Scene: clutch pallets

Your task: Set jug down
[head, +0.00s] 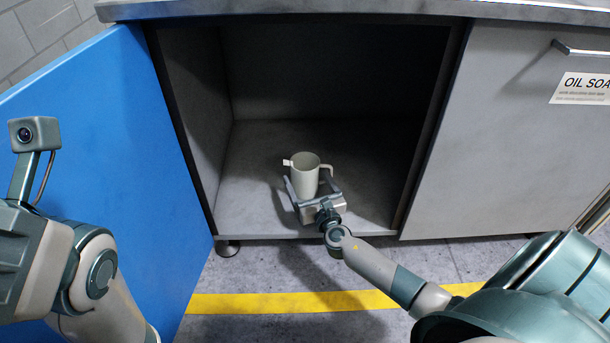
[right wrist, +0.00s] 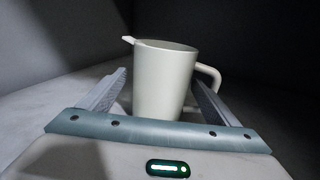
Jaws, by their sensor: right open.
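A cream jug (head: 305,176) with a spout at left and a handle at right stands upright inside the open cabinet, on its floor (head: 255,205) as far as I can see. My right gripper (head: 308,186) reaches in from the front, with its fingers open on either side of the jug. In the right wrist view the jug (right wrist: 165,80) is between the two spread fingers (right wrist: 160,90), with a gap at the left and the handle by the right finger. The jug's base is hidden by the gripper body. My left arm is at the left, and its fingertips are out of view.
A blue cabinet door (head: 130,130) stands open at the left. A closed grey door (head: 500,140) with a handle and an "OIL SOA" label is at the right. The countertop edge (head: 300,9) runs above the opening. The cabinet floor around the jug is clear.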

